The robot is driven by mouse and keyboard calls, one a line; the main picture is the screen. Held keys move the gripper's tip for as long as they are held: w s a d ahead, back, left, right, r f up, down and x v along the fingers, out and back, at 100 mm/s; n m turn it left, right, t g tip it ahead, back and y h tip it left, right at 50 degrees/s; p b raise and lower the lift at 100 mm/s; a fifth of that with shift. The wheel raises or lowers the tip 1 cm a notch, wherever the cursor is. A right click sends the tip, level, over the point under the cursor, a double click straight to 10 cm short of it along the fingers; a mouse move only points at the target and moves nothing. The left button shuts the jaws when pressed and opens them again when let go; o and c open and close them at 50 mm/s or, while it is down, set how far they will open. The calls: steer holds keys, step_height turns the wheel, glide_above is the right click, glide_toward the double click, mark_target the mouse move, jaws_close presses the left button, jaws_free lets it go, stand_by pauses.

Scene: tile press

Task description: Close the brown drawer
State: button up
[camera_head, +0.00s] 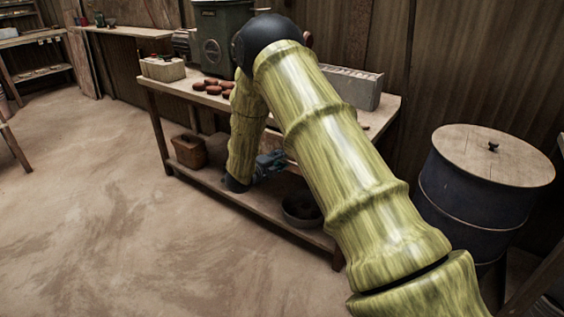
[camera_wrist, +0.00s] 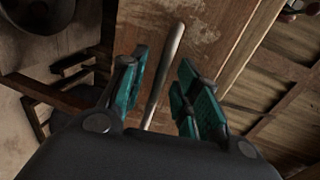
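In the wrist view, a brown wooden drawer front (camera_wrist: 205,40) carries a long metal bar handle (camera_wrist: 166,70). My gripper (camera_wrist: 163,82) has its two teal-padded fingers apart, one on each side of the handle. A gap shows between the handle and each finger; I cannot tell whether anything touches. In the head view, my gripper (camera_head: 271,162) is low at the front of the wooden workbench (camera_head: 183,99), below its top. My arm hides most of the drawer there, so I cannot tell how far it stands out.
On the bench's lower shelf are a brown box (camera_head: 189,151) and a dark bowl (camera_head: 301,210). The bench top holds a green machine (camera_head: 219,38), several reddish pieces (camera_head: 213,89) and a grey trough (camera_head: 352,86). A lidded blue drum (camera_head: 470,205) stands right.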

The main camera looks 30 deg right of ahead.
mark_target(290, 170)
steer(key=shift+w+d+f, duration=0.1)
steer(key=shift+w+d, duration=0.15)
steer(key=shift+d, duration=0.3)
steer(key=shift+c, duration=0.5)
jaws_close()
steer(key=x, duration=0.2)
steer(key=r+x, duration=0.1)
steer(key=x, duration=0.1)
steer(key=shift+d+f, duration=0.1)
steer(key=shift+d, duration=0.15)
steer(key=shift+o, duration=0.5)
jaws_free()
steer(key=shift+d, duration=0.2)
steer(key=shift+a, duration=0.15)
